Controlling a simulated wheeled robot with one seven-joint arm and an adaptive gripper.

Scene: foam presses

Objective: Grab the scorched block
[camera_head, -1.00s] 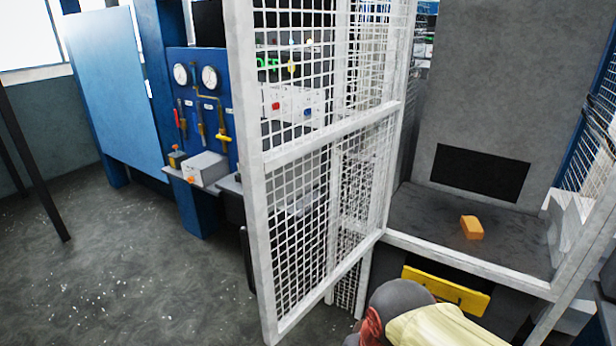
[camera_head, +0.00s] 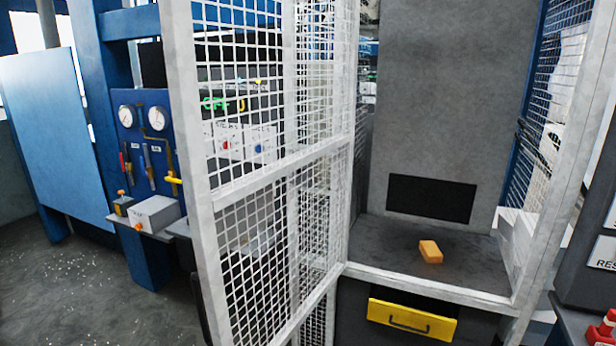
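A small orange-brown block (camera_head: 430,251) lies on the dark shelf (camera_head: 390,232) of the grey press bay, right of the middle. It sits in front of a black slot (camera_head: 431,198) in the grey back wall. Scorch marks cannot be made out at this size. No other block is seen on the shelf. My gripper is not in view.
An opened white mesh gate (camera_head: 265,180) stands left of the bay. A yellow-fronted drawer (camera_head: 411,320) is below the shelf. A white frame post (camera_head: 565,170) and a dark panel (camera_head: 590,255) bound the right side. Open floor (camera_head: 70,295) lies at left.

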